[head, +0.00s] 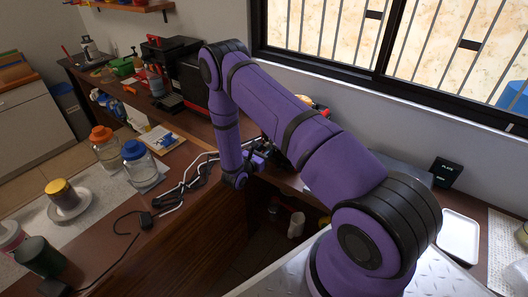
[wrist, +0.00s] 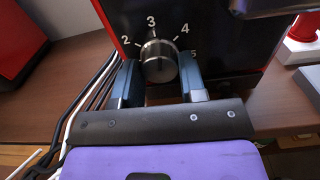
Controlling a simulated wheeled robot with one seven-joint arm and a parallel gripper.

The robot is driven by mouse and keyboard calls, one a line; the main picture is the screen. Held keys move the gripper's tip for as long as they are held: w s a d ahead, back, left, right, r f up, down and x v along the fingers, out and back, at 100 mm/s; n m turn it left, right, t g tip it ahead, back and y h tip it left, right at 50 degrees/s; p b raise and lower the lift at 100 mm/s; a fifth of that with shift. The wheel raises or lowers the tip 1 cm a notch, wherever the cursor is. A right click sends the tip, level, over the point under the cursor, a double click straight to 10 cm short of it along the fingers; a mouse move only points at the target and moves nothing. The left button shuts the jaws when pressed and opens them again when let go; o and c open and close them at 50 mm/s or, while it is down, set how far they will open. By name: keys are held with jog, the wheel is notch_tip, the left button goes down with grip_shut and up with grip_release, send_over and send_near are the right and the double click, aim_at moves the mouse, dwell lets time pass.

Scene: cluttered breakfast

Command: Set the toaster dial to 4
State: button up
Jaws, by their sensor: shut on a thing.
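The toaster (wrist: 219,40) fills the upper middle of the wrist view, with a black front face and a red edge. Its silver dial (wrist: 159,60) is ringed by white numbers; 2, 3, 4 and 5 can be seen, with 3 above the dial and 4 to the upper right. My gripper (wrist: 160,74) has one blue finger on each side of the dial and is shut on it. The dial's pointer mark cannot be made out clearly. In the head view my gripper (head: 254,163) is low behind the counter's edge area, and my arm hides most of the toaster.
Black and white cables (wrist: 92,92) run just left of the toaster. In the head view, jars with an orange lid (head: 106,151) and a blue lid (head: 140,165) stand left of my arm. A window (head: 400,50) is behind.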

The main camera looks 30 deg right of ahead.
jog(key=m, duration=0.3)
jog(key=shift+m, duration=2.1)
jog(key=o, duration=0.9)
jog(key=shift+a, duration=0.15)
jog(key=v, duration=1)
jog(key=shift+a, duration=0.3)
jog(key=shift+s, duration=0.1)
jog(key=shift+r, duration=0.1)
